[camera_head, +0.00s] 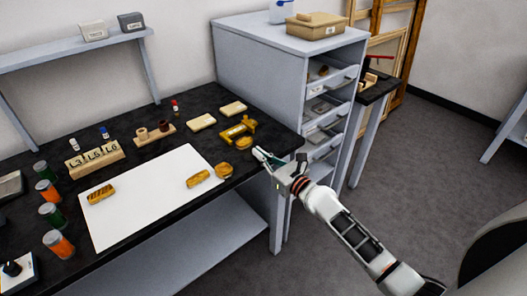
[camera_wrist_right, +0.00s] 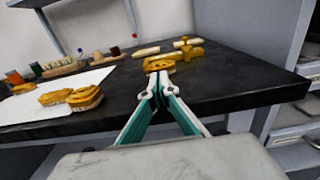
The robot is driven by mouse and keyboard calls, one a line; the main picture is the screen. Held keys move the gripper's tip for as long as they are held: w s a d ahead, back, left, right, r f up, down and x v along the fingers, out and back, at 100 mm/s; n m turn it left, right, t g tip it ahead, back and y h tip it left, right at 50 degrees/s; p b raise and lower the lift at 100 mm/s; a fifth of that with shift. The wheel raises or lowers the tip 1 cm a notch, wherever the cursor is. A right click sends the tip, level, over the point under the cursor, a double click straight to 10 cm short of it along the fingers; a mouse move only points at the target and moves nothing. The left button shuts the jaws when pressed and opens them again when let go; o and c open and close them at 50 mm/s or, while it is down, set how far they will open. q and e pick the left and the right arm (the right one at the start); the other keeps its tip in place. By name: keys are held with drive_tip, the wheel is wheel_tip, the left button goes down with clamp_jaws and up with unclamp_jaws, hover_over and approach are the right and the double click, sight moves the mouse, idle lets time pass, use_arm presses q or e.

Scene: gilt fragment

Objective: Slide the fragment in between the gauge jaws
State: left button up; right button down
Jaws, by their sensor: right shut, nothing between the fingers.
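Several gilt fragments lie on the black bench. One fragment (camera_head: 101,194) is on the left of the white sheet, another (camera_head: 198,178) is near its right edge, and a third (camera_head: 224,170) is beside it. One more gilt piece (camera_head: 243,143) lies just in front of the yellow gauge (camera_head: 239,130). The gauge also shows in the right wrist view (camera_wrist_right: 186,50), with a gilt piece (camera_wrist_right: 160,64) in front of it. Its jaw gap is not clear. My right gripper (camera_head: 263,155) is shut and empty at the bench's right front edge; its fingertips (camera_wrist_right: 158,88) meet. My left gripper is out of view.
The white sheet (camera_head: 150,208) covers the bench's middle. Pale blocks (camera_head: 202,122) lie behind, and a wooden block with lettered tiles (camera_head: 95,158) stands at the left. Orange and green jars (camera_head: 58,243) line the left side. A grey drawer cabinet (camera_head: 265,75) stands behind the bench's right end.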

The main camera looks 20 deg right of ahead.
drive_tip(key=v, duration=1)
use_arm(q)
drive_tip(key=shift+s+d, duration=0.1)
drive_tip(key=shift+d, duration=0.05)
use_arm(e)
drive_tip(key=s+a+f+m+g+h, duration=0.1)
drive_tip(key=s+a+f+m+g, duration=0.2)
drive_tip(key=s+f+m, duration=0.7)
drive_tip(key=s+a+f+m+g+h, duration=0.2)
drive_tip(key=s+f+m, duration=0.9)
drive_tip(key=m, duration=1.4)
drive_tip(key=s+g, duration=0.1)
drive_tip(key=s, duration=0.1)
drive_tip(key=shift+s+a+m, duration=0.3)
drive_tip(key=shift+a, duration=0.05)
